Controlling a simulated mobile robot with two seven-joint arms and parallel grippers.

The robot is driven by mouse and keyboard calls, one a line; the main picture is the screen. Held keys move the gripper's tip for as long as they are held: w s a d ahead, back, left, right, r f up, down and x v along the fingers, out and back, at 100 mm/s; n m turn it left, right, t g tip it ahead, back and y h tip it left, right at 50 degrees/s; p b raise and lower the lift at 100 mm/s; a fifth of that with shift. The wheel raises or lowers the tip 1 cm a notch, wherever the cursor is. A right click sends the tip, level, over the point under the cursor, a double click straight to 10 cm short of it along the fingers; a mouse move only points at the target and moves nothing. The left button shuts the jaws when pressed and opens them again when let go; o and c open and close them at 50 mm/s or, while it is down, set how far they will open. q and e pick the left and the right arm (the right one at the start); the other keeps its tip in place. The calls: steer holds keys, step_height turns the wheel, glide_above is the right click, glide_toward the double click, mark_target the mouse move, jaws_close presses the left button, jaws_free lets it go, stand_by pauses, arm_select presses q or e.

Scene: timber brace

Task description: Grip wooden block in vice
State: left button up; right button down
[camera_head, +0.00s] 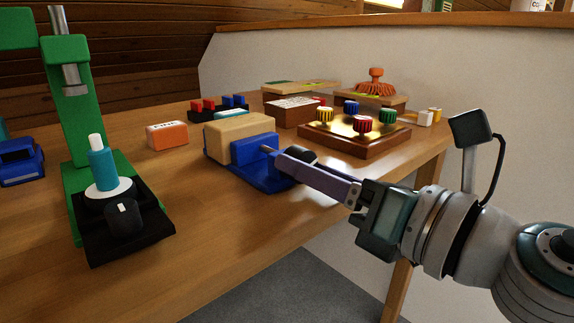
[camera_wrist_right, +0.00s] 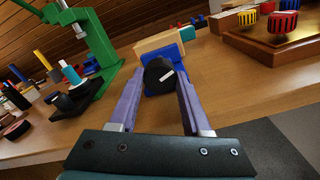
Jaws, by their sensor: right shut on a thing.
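The blue vice (camera_head: 268,178) stands near the table's right front edge, with the light wooden block (camera_head: 240,127) sitting upright in it behind its front jaw. The wrist view also shows the block (camera_wrist_right: 163,40). Whether the jaws touch both sides of the block is hard to tell. My right gripper (camera_wrist_right: 160,78) is shut on the vice's black handle (camera_wrist_right: 157,75), with one purple finger at each side of it. In the head view the fingers partly cover the handle. My left gripper is in neither view.
A green press (camera_head: 85,110) with a black base stands at the left. A wooden board with coloured knobs (camera_head: 353,142) is to the right. The table's front has free room.

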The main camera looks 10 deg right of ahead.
stand_by(0.5)
steer(key=shift+c, duration=1.8)
jaws_free()
steer(key=shift+s+d, duration=0.3)
steer(key=shift+s, duration=0.15)
steer(key=b+v, duration=0.1)
steer(key=v, duration=0.8)
